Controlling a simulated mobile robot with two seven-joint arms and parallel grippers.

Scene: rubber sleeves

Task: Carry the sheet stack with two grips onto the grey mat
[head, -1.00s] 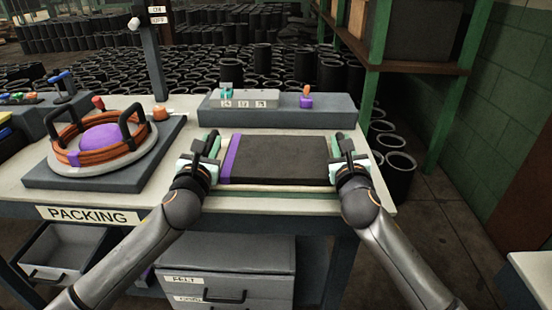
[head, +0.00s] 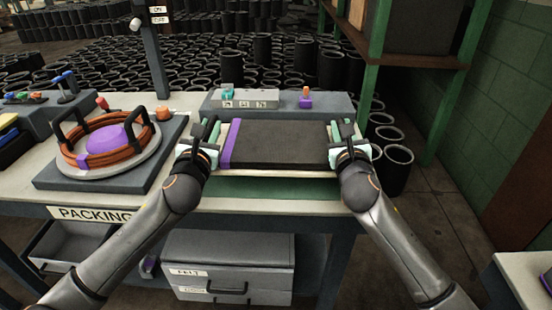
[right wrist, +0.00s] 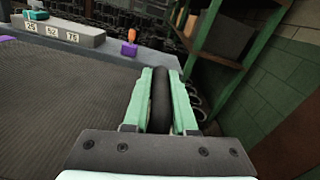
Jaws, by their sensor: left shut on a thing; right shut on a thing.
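The sheet stack (head: 285,145) is a dark grey flat slab with a purple band near its left end and a pale layer under its front edge. It looks level and held above the bench, over a green surface (head: 270,187). My left gripper (head: 204,140) is shut at the stack's left end. My right gripper (head: 343,138) is shut at its right end. In the right wrist view, the right gripper's pale green fingers (right wrist: 160,105) close around a dark rounded upright part, and the stack's ribbed top (right wrist: 70,105) lies to their left. I cannot identify the grey mat for certain.
A grey block with number labels (head: 280,104) stands close behind the stack. At the left, a round tray with orange coils and two black handles (head: 105,148) sits on a grey slab (head: 160,165). A green shelf post (head: 372,60) rises at right.

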